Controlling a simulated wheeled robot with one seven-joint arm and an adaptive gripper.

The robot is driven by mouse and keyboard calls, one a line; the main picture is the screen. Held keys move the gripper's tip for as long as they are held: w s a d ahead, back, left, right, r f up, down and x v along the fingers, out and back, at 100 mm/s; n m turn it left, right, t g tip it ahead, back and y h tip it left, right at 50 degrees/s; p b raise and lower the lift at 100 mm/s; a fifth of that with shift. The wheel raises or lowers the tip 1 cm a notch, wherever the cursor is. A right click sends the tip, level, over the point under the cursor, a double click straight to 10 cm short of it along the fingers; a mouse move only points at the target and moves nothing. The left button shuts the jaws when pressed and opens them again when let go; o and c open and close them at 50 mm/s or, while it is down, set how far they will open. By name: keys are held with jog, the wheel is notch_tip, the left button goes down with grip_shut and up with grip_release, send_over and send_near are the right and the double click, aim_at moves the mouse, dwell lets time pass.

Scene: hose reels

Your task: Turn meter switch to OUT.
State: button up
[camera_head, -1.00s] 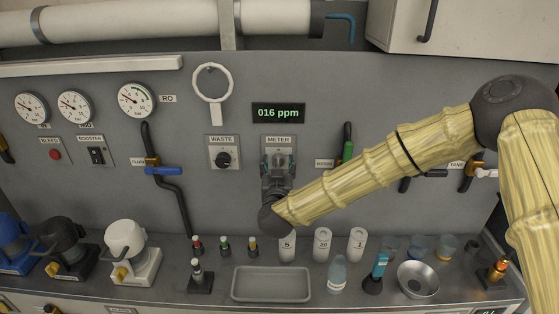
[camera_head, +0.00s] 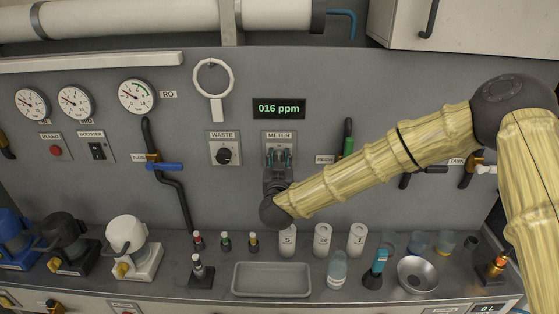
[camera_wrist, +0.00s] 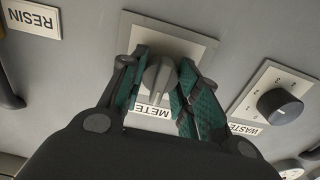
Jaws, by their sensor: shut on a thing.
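The meter switch (camera_wrist: 158,78) is a grey knob on a light plate under the METER label (camera_head: 279,134), below a display (camera_head: 278,108) that reads 016 ppm. My gripper (camera_head: 279,157) is at this plate, in front of the grey panel. In the wrist view my gripper (camera_wrist: 160,85) has its green-padded fingers on both sides of the knob, shut on it. The fingers and the gripper body hide much of the plate. I cannot read the position marks around the knob, so its setting is unclear.
The WASTE switch (camera_head: 223,156), a black knob, sits just left of the meter plate. A white ring (camera_head: 213,77) hangs above it. Below stand white numbered cylinders (camera_head: 288,240), a grey tray (camera_head: 271,280) and several small bottles on the counter. A green-handled valve (camera_head: 348,146) is to the right.

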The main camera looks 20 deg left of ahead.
jog(key=shift+f+m+b, duration=0.2)
jog(key=shift+m+b, duration=0.7)
jog(key=shift+b, duration=0.2)
jog(key=m+b, duration=0.4)
jog(key=shift+d, duration=0.1)
jog(key=m+b, duration=0.4)
jog(key=shift+m, duration=0.4)
jog(key=shift+r+m+b, duration=0.1)
jog(key=shift+m+b, duration=1.15)
jog(key=shift+m, duration=0.25)
jog(key=o, duration=1.1)
jog(key=shift+c, duration=0.2)
